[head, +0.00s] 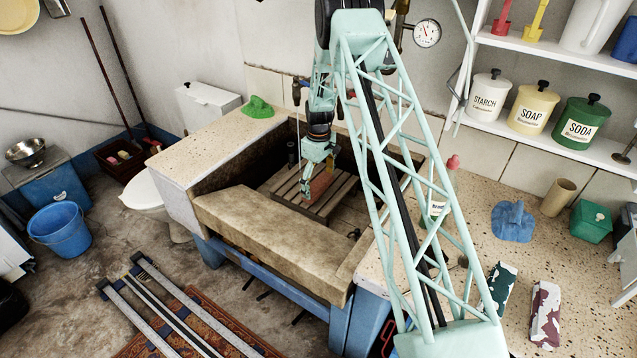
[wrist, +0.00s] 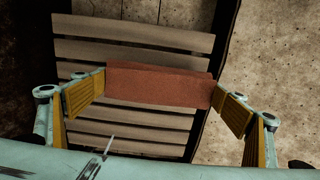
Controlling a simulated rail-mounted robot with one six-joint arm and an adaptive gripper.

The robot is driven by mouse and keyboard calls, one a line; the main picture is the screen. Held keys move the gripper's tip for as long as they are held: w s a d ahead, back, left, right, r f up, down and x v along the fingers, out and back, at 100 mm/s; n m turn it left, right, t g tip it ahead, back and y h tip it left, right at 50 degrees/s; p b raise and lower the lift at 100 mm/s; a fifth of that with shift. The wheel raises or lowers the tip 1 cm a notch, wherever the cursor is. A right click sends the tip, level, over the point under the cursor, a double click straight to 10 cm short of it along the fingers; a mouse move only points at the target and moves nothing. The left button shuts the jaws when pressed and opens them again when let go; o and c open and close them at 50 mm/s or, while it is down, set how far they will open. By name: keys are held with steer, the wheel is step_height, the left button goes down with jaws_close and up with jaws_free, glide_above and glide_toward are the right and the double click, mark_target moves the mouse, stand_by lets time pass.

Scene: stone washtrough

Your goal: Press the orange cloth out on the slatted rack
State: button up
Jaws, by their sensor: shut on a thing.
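The orange cloth (head: 321,184) shows as a reddish-orange, block-shaped piece in my gripper (head: 318,163). In the wrist view the cloth (wrist: 158,86) spans between the two yellow finger pads, which press on its ends. The slatted rack (head: 283,184) lies inside the stone trough, below the cloth. In the wrist view the rack's slats (wrist: 135,42) run behind and beneath the cloth. I cannot tell whether the cloth touches the slats. My gripper hides part of the rack in the head view.
The trough's thick front wall (head: 275,230) stands near the rack. A green cloth (head: 258,107) lies on the back left ledge. A blue cloth (head: 513,222) and two patterned packets lie on the right counter. A shelf with canisters (head: 533,108) hangs at the right.

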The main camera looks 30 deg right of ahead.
steer(key=shift+f, duration=0.45)
steer(key=shift+f+b, duration=0.45)
steer(key=shift+f, duration=0.3)
stand_by(1.1)
steer(key=shift+s+f, duration=0.15)
steer(key=shift+f, duration=0.1)
stand_by(2.3)
steer(key=shift+r, duration=0.15)
steer(key=shift+r+p, duration=1)
steer(key=shift+r, duration=2.5)
